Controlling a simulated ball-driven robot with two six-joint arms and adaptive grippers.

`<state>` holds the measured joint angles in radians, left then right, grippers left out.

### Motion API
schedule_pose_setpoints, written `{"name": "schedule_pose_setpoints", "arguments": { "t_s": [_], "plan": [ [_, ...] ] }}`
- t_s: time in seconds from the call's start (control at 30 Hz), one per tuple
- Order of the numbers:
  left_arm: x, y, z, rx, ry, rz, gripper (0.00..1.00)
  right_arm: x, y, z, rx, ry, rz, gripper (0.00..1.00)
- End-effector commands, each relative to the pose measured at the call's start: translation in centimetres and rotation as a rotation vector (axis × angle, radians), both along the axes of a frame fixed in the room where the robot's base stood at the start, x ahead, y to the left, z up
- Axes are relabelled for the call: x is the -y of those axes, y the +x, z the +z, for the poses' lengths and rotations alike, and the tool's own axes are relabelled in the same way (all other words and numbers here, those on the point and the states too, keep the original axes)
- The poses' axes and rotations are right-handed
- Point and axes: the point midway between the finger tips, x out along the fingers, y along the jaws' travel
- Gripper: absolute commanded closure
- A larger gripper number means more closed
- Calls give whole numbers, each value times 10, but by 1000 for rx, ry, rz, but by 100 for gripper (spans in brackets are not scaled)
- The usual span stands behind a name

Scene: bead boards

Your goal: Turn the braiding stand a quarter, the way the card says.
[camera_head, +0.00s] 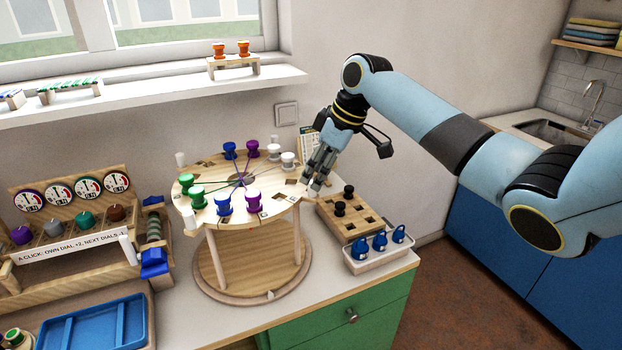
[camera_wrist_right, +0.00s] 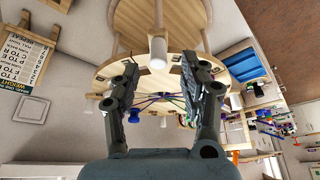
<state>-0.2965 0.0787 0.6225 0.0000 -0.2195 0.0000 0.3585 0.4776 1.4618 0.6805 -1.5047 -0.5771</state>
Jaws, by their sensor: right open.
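The braiding stand (camera_head: 240,207) has a round pale wooden top on posts over a round base (camera_head: 255,262). Green, blue, purple and white bobbins sit around the top, with threads running to its centre. My right gripper (camera_head: 316,186) is open, pointing down at the right rim. In the right wrist view, a white peg (camera_wrist_right: 157,48) shows between and just beyond the open fingertips (camera_wrist_right: 158,72); contact cannot be told. The card (camera_head: 307,143) is partly hidden behind the gripper. My left gripper is out of view.
A wooden block with black bobbins (camera_head: 355,220) and a white tray of blue weights (camera_head: 381,257) stand close right of the stand. A dial rack (camera_head: 75,220) and blue tray (camera_head: 95,325) are at the left. The window shelf (camera_head: 150,95) is above.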

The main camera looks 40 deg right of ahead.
Motion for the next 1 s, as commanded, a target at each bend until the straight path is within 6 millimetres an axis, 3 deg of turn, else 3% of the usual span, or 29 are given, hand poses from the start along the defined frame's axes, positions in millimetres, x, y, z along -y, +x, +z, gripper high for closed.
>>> {"name": "schedule_pose_setpoints", "arguments": {
  "t_s": [0.23,0.6,0.9,1.0],
  "plan": [
    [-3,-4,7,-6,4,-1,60,-7,11,-30,-1,1,-1,56],
    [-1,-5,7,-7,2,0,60,-8,13,-36,0,-1,0,57],
    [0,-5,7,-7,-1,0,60,-8,13,-36,0,-1,0,97],
    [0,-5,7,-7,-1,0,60,-8,13,-36,0,-1,0,100]
  ]
}}
